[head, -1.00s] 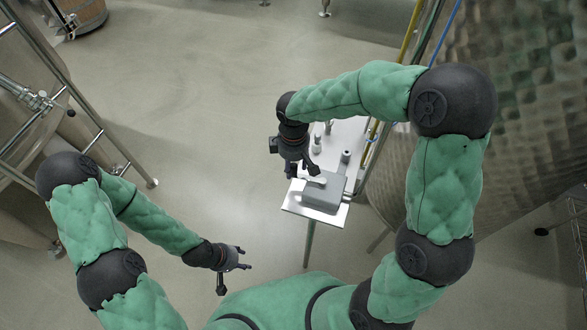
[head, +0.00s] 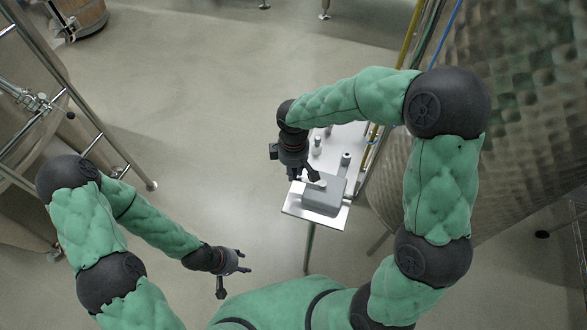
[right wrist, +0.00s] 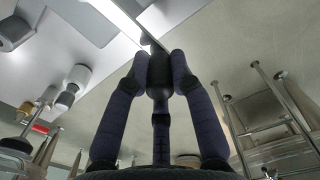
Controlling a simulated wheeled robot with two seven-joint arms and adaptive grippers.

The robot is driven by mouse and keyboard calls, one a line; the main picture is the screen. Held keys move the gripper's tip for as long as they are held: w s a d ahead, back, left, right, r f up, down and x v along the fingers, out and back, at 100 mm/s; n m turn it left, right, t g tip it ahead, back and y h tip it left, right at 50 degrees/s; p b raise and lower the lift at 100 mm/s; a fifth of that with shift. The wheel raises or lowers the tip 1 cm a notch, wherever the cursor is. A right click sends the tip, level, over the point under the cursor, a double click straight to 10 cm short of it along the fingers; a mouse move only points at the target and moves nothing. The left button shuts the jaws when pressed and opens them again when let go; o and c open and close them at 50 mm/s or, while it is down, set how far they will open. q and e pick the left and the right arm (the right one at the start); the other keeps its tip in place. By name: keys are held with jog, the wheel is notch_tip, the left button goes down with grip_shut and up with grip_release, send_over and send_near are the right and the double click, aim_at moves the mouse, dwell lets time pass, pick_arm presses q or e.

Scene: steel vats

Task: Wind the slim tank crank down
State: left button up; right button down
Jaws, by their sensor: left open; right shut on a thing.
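The grey crank box (head: 325,200) sits near the front end of a narrow pale table. The short pale crank arm (head: 320,184) shows on top of it, partly hidden by my right gripper (head: 302,176). In the right wrist view, my right gripper (right wrist: 160,62) is shut on a dark rounded crank handle (right wrist: 160,82), with a finger on each side of it. A pale bar (right wrist: 122,22) runs from the handle's end to the upper left. My left gripper (head: 234,277) is open and empty, low over the floor, apart from the table.
A metal ladder frame stands left. The middle floor is clear.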

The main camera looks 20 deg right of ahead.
jog(key=s+d+n+p, duration=0.4)
jog(key=s+n+p, duration=0.8)
jog(key=n, duration=0.6)
jog(key=shift+s+n+p, duration=0.3)
jog(key=shift+n+p, duration=0.1)
jog(key=shift+p, duration=0.2)
jog(key=shift+d, duration=0.15)
jog(key=c, duration=1.1)
grip_release()
jog(key=shift+o, duration=0.2)
